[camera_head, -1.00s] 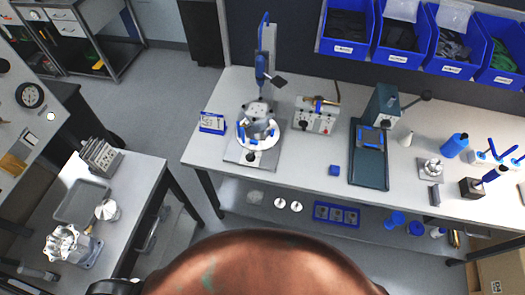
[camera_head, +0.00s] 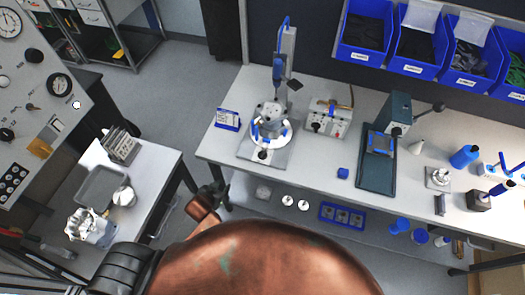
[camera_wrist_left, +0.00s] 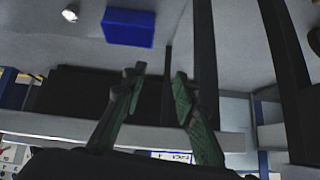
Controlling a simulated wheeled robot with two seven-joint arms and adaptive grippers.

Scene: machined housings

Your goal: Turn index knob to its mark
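A round indexing fixture (camera_head: 287,134) with a white ring and a grey metal housing (camera_head: 271,113) on top stands at the left of the long bench. A small black knob (camera_head: 263,155) sits at the front of its base plate; I take it for the index knob. Its mark is too small to make out. My left gripper (camera_head: 217,188) is low, in front of the bench's left end, apart from the fixture. In the left wrist view its two green-padded fingers (camera_wrist_left: 157,76) are spread with nothing between them. My right gripper is not in view.
A grey box with knobs (camera_head: 327,120) and a dark green press (camera_head: 376,165) stand right of the fixture. A blue sign (camera_head: 227,120) is left of it. A side table (camera_head: 155,165) and a control panel (camera_head: 30,85) stand at the left.

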